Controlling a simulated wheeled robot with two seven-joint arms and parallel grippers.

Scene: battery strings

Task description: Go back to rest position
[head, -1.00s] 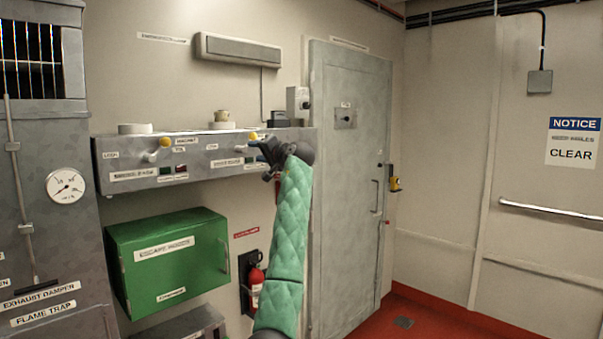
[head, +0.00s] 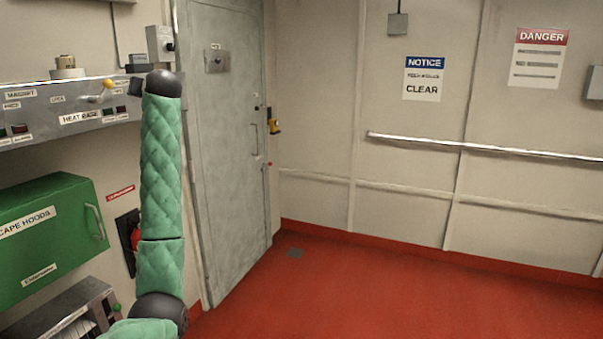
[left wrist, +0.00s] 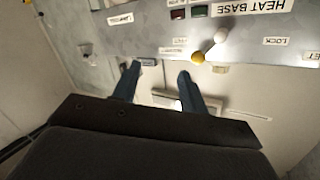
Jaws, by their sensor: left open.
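My left arm, in a green quilted sleeve, rises at the left of the head view. My left gripper is mostly hidden behind its dark wrist joint there. In the left wrist view its two blue-grey fingers (left wrist: 158,74) are spread apart with nothing held between them. The grey control panel (head: 30,128) is close by, behind the arm. Its yellow-knobbed lever (head: 107,84) stands left of the wrist. A lever with a yellow knob also shows in the left wrist view (left wrist: 198,57), to the right of the fingers and apart from them. My right gripper is not in view.
A closed grey door (head: 225,150) stands right of my arm. A handrail (head: 480,146) runs along the right wall. The red floor (head: 380,295) is clear.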

